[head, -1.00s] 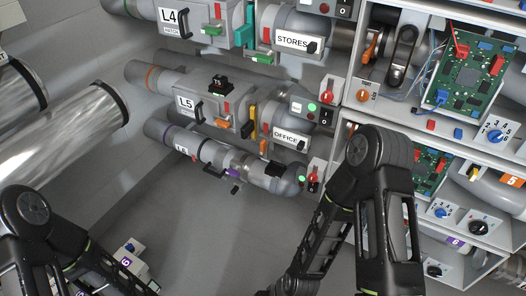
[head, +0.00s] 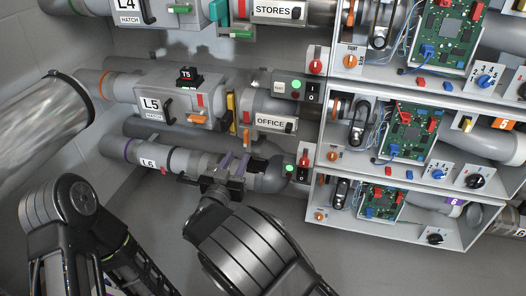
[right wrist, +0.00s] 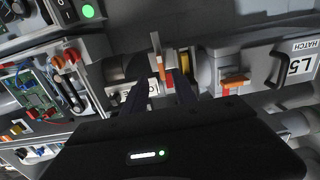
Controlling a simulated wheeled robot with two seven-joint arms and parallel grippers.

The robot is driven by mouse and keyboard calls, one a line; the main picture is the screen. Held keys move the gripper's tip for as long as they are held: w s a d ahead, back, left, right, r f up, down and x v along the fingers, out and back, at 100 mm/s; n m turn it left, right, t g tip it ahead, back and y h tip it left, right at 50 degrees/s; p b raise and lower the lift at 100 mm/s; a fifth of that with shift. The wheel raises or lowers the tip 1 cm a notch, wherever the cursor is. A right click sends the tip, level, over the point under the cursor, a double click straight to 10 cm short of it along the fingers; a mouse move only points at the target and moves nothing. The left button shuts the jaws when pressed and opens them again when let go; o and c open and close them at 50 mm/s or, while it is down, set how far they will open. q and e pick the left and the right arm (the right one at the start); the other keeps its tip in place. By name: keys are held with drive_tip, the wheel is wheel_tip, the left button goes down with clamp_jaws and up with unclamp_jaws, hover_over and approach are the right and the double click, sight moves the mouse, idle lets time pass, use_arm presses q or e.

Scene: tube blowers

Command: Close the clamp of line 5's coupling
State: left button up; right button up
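Line 5's coupling (head: 231,113) is a yellow collar between the grey L5 hatch box (head: 152,104) and the pipe labelled OFFICE. In the right wrist view, upside down, the yellow collar (right wrist: 183,61) shows beside an orange clamp lever (right wrist: 157,54) that stands out from the pipe. My right gripper (head: 233,164) is below the coupling in the head view, in front of the L6 pipe. Its two dark fingers (right wrist: 164,84) are apart and point at the coupling. The lever shows between or just beyond the fingertips; contact cannot be told.
The hatch's orange handle (head: 197,119) is left of the coupling. The OFFICE plate (head: 273,122) and a switch panel with a green light (head: 296,88) are right of it. The L6 pipe (head: 147,155) runs below. Open shelves with circuit boards (head: 415,130) stand at right.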

sight(245, 139)
drive_tip(key=shift+s+a+r, duration=0.1)
drive_tip(key=shift+a+r, duration=0.05)
drive_tip(key=shift+r, duration=0.35)
drive_tip(key=b+x, duration=0.1)
drive_tip(key=x, duration=0.6)
drive_tip(key=shift+w+b, duration=0.4)
drive_tip(key=shift+c, duration=0.4)
clamp_jaws()
idle(0.6)
